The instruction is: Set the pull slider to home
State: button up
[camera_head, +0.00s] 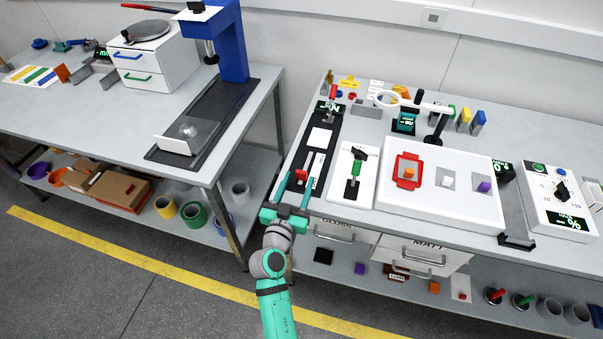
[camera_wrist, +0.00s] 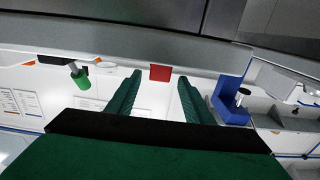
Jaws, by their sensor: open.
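A red block (camera_head: 301,176), seemingly the pull slider's handle, sits at the near end of a narrow pale track (camera_head: 318,162) on a dark strip at the right table's left end. My gripper (camera_head: 299,180) is open at the table's front edge, its two green fingers on either side of the red block. The wrist view shows the red block (camera_wrist: 160,72) between the open fingertips (camera_wrist: 159,78), with visible gaps on both sides. I cannot tell how far ahead of the tips it is. No home mark is readable.
Right of the track is a white panel with a green-handled lever (camera_head: 353,188). Beyond it is a white tray (camera_head: 435,213) with small coloured blocks. A red-handled lever (camera_head: 332,95) stands behind. A blue stand (camera_head: 232,45) is on the left table; a gap separates the tables.

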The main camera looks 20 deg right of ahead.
aim_at(301, 175)
jog(key=shift+x, duration=2.1)
